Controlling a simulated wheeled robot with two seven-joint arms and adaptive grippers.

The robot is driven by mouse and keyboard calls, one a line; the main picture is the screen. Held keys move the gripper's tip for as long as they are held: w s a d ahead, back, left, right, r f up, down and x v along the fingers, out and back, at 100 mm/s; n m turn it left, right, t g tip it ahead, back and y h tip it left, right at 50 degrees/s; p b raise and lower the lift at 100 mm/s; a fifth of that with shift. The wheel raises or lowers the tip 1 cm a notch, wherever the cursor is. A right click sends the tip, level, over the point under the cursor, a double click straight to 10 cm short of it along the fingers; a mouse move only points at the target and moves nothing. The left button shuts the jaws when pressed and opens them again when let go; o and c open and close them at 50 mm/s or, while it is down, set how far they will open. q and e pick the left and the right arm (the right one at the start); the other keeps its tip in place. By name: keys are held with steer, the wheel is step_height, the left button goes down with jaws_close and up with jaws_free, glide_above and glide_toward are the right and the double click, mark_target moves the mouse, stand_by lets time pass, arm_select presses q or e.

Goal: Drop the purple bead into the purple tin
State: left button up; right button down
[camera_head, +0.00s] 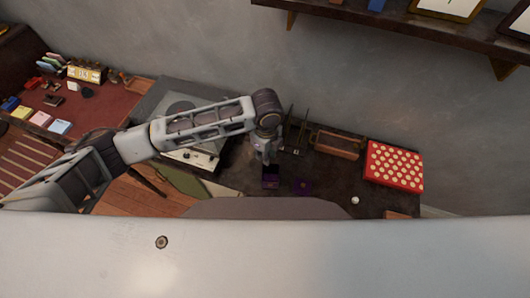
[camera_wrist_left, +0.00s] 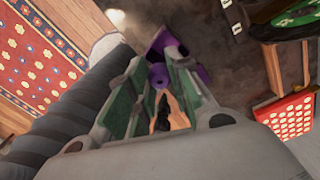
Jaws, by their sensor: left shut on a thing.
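My left gripper (camera_head: 268,157) reaches down over the dark table, just above a small purple tin (camera_head: 270,182). In the left wrist view the gripper (camera_wrist_left: 160,84) is shut on the purple bead (camera_wrist_left: 158,75), whose hole faces the camera. The open purple tin (camera_wrist_left: 163,40) shows just beyond the fingertips, with a dark inside. The bead appears above or near the tin; the exact gap cannot be told. In the head view the bead cannot be made out. My right gripper is not in view.
A flat dark purple piece (camera_head: 302,187) lies right of the tin. A wooden rack (camera_head: 337,144) and a red box with white dots (camera_head: 394,166) stand further right. A small white ball (camera_head: 355,200) lies near the front edge.

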arm_select(q)
steer(key=shift+d+m, duration=0.15)
steer(key=shift+m, duration=0.15)
steer(key=shift+m, duration=0.6)
steer(key=shift+f, duration=0.15)
steer(key=shift+f+b, duration=2.85)
steer(key=shift+b, duration=0.45)
steer(key=o, duration=0.8)
